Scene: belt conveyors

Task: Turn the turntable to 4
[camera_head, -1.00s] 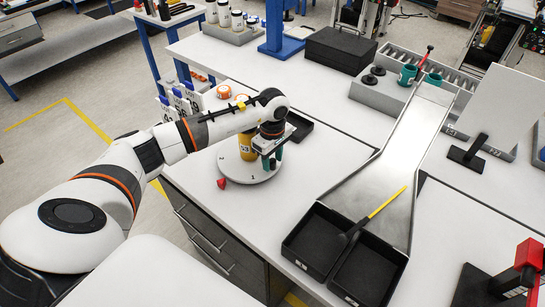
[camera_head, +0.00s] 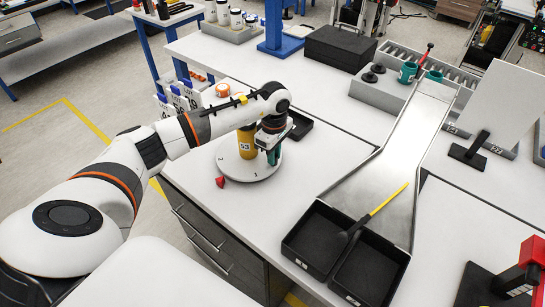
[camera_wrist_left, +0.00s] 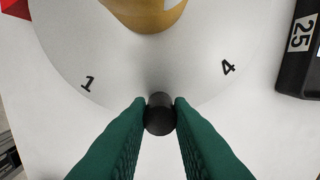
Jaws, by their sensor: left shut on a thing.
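The turntable (camera_head: 255,171) is a white disc on the near-left bench, with 1 and 2 legible in the head view. In the left wrist view its surface (camera_wrist_left: 110,60) shows 1 on the left and 4 on the right. A yellow-brown cylinder marked 53 (camera_head: 246,144) stands on it. A red pointer (camera_head: 220,182) lies at its left rim. My left gripper (camera_head: 273,155) is shut on a black knob (camera_wrist_left: 159,114) at the rim, between 1 and 4. My right gripper is not in view.
A black bin marked 25 (camera_wrist_left: 301,60) sits beside the turntable. A metal chute (camera_head: 385,170) leads down to two black trays (camera_head: 318,240) on the right. The bench between turntable and trays is clear.

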